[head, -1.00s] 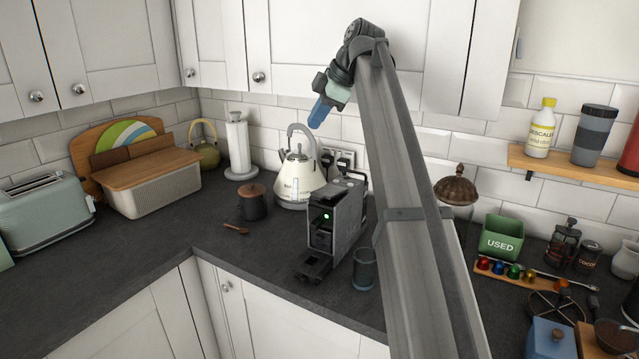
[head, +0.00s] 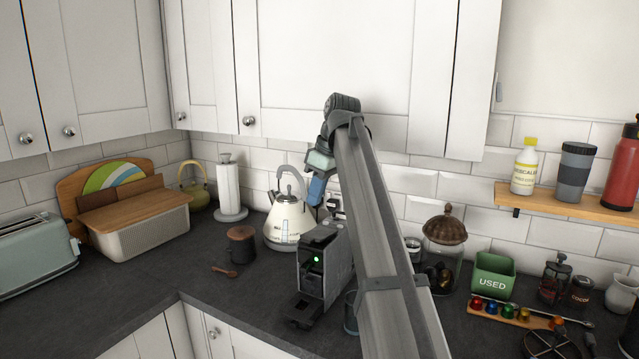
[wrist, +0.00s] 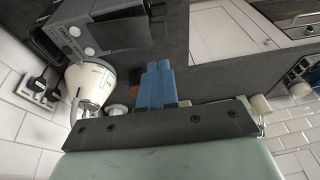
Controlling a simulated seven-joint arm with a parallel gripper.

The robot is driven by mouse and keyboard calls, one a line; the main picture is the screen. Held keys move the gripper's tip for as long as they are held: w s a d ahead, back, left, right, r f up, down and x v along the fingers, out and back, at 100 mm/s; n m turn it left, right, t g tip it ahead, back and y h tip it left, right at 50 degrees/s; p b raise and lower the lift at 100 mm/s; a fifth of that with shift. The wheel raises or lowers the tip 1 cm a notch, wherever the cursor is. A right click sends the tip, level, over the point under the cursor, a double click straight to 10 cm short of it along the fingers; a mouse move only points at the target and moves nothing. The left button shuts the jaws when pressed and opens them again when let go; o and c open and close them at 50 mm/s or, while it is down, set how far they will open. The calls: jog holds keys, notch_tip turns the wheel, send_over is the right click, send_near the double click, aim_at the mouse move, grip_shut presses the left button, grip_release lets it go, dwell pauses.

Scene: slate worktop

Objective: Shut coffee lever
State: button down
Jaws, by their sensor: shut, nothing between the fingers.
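The dark grey coffee machine (head: 328,268) stands on the worktop with a green light on its front. It also shows at the upper left in the wrist view (wrist: 112,25). Its lever at the top is partly hidden by my gripper and arm in the head view, so I cannot tell its exact angle. My gripper (head: 315,194), with blue fingers, is above the machine's back part, pointing down. The fingers (wrist: 158,68) are together and empty in the wrist view. I cannot tell whether they touch the lever; they look apart from the machine's top.
A cream kettle (head: 288,224) stands close behind and left of the machine. A glass (head: 351,313) stands at the machine's right. The worktop in front left is clear.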

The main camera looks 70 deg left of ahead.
aim_at(305, 240)
jog(key=x, duration=0.5)
jog(key=d+x, duration=0.1)
jog(key=x, duration=0.2)
jog(key=shift+w+f, duration=0.2)
jog(key=shift+f, duration=0.1)
jog(key=shift+s+d+f+t+y, duration=0.25)
jog(key=shift+d+f+t+y, duration=0.1)
jog(key=shift+f+t+y, duration=0.15)
jog(key=shift+s+d+f+t+y, duration=0.1)
jog(key=shift+d+f+t+y, duration=0.05)
jog(key=shift+f+t+y, duration=0.25)
jog(key=shift+s+f+n, duration=0.1)
jog(key=shift+f+n, duration=0.2)
jog(key=shift+f, duration=0.2)
jog(key=shift+r, duration=0.55)
jog(key=a+v, duration=0.1)
jog(key=v, duration=1.1)
jog(key=shift+r, duration=0.55)
